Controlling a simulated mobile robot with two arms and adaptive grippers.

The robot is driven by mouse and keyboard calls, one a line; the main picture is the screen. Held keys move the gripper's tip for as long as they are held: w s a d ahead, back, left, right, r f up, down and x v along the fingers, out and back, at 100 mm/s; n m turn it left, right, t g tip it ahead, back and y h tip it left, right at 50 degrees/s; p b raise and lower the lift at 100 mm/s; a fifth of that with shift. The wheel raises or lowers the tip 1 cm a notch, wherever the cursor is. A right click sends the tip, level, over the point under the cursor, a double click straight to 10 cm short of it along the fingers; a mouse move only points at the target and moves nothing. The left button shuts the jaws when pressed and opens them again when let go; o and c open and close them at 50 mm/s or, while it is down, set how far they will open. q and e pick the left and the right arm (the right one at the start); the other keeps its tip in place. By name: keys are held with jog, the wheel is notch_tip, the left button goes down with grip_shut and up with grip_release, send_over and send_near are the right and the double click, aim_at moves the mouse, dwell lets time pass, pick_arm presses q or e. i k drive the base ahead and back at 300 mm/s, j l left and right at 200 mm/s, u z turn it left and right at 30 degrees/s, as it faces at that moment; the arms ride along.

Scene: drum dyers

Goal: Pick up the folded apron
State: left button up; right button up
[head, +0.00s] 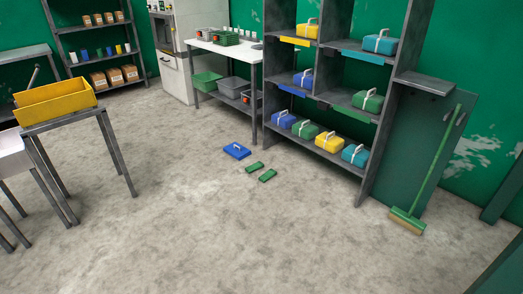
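No single thing is clearly a folded apron. A flat blue bundle with a white loop (237,151) lies on the floor in front of the shelf unit; it may be the folded apron, but I cannot tell for sure. Two small green flat pieces (254,168) lie on the floor to its right. Similar bundles with white loops stand in the shelf unit, such as a blue one (283,119), a yellow one (329,141) and a teal one (379,44). Neither of my grippers is in view.
The grey shelf unit (363,189) has coloured labels. A white-topped table (225,50) with trays stands left of it. A green broom (407,219) leans at the right. A yellow bin (56,101) sits on a stand at the left. The central and front floor is clear.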

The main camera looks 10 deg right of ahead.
aim_at(239, 152)
jog(key=i+z, duration=0.15)
jog(key=i, duration=4.25)
jog(key=i+l+u, duration=0.2)
jog(key=i, duration=0.3)
jog(key=i+u, duration=0.25)
jog(key=i, duration=0.25)
